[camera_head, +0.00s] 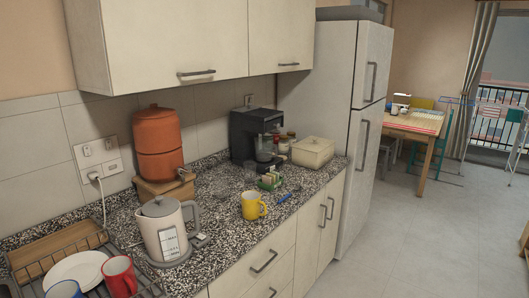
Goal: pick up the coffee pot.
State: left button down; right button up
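The coffee pot (265,154) appears to be the small glass pot standing in the black coffee maker (243,135), on the granite counter against the wall. It is small in view, and its handle is hard to make out. A white and grey kettle (160,228) stands apart from it, near the front left of the counter. Neither of my grippers is in view.
A cream box (313,152) is right of the coffee maker. A dish rack (98,250) fills the front left. Floor (420,225) is clear at right.

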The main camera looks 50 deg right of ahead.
aim_at(263, 144)
jog(key=i+l, duration=0.25)
jog(key=i, duration=0.2)
jog(key=z, duration=1.65)
